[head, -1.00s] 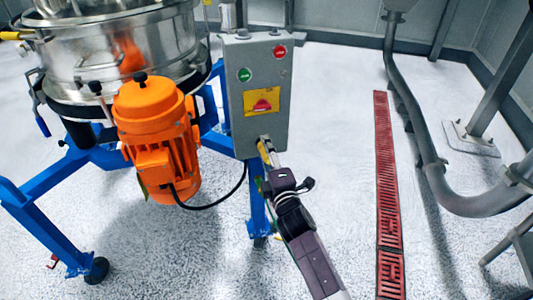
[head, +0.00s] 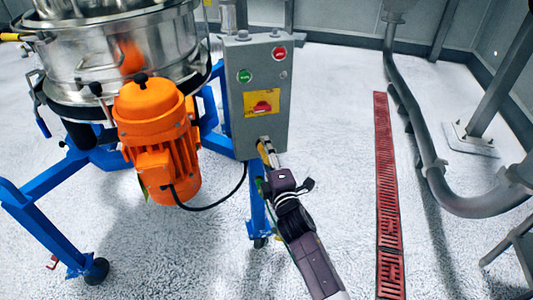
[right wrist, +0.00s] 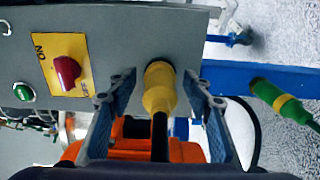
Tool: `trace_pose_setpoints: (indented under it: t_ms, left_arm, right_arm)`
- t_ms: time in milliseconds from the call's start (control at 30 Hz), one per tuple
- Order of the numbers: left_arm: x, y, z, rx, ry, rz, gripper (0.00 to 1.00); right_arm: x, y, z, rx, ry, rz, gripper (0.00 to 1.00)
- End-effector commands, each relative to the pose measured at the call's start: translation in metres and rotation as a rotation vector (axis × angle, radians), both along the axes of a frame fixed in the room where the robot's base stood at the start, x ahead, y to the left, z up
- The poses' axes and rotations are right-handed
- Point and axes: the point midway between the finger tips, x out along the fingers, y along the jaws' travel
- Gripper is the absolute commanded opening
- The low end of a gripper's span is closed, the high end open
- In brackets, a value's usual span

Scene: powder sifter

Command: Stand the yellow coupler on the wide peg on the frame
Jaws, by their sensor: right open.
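The yellow coupler (right wrist: 160,90), with a black cable trailing from its near end, meets the grey control box at its lower part. In the head view it shows as a small yellow piece (head: 263,148) below the box's yellow switch plate. My right gripper (right wrist: 161,88) is open, with one finger on each side of the coupler and visible gaps between. I cannot tell the wide peg apart in these views. The blue frame (right wrist: 228,76) runs behind and to the right of the coupler. My left gripper is not in view.
The grey control box (head: 239,115) carries a red switch and buttons. A green plug with a yellow band (right wrist: 275,97) is in front of the blue frame bar. The orange motor (head: 155,130) and steel sifter (head: 120,50) stand left. Open floor lies right, with a red drain grate (head: 387,180).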

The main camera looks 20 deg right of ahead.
Motion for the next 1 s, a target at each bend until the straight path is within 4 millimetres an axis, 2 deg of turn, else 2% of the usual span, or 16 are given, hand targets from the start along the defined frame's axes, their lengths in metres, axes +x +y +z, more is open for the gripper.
trace_pose_setpoints:
  t_ms: [467, 967, 1000]
  left_arm:
    - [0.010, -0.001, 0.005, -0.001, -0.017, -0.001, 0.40]
    - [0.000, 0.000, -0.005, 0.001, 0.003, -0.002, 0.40]
    - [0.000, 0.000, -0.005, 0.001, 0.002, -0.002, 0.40]
  right_arm:
    - [0.000, 0.000, 0.000, 0.000, 0.000, 0.000, 0.46]
    - [0.000, 0.000, 0.000, 0.001, 0.000, 0.000, 0.46]
    - [0.000, 0.000, 0.000, 0.001, 0.000, 0.000, 0.43]
